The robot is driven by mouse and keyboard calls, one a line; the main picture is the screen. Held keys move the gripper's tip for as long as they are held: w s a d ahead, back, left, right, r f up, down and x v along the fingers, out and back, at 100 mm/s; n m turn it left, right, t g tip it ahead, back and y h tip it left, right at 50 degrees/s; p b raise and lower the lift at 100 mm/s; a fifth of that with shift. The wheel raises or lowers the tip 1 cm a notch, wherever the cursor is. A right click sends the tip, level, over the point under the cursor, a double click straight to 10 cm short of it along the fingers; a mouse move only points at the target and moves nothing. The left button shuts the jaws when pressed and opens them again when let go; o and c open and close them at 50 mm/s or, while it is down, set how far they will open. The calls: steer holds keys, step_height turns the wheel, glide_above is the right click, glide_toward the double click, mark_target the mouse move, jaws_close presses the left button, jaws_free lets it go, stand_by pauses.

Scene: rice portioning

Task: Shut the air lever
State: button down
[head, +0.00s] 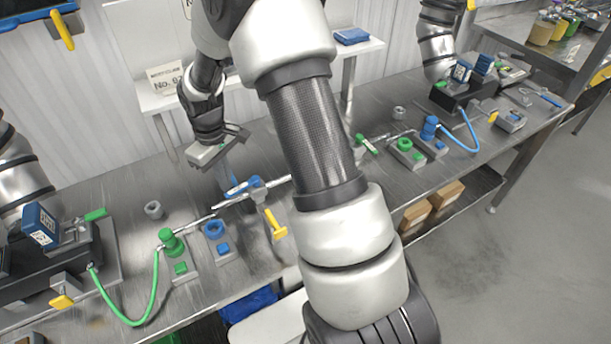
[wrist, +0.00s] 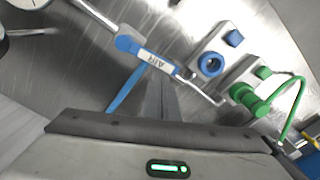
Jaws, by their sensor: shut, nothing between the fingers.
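The air lever (wrist: 158,63) is a blue bar with a white AIR label. In the wrist view it lies along the line of the metal pipe (wrist: 97,14). In the head view the blue lever (head: 237,188) shows on the pipe beside a blue valve body (head: 256,182). My gripper (head: 227,172) is above the table, close to the lever. Its fingers (wrist: 163,85) are shut with nothing between them. I cannot tell whether they touch the lever.
A yellow handle (head: 275,224) sticks out near the valve. Blue (wrist: 210,64) and green (wrist: 247,98) fittings stand beside the pipe. A green hose (head: 132,320) loops at the left. A second station with a blue hose (head: 462,142) is at the right.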

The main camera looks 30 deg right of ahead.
steer(key=shift+s, duration=1.1)
steer(key=shift+s+d, duration=0.2)
steer(key=shift+s, duration=0.35)
steer(key=shift+s+d, duration=0.15)
steer(key=shift+s, duration=0.35)
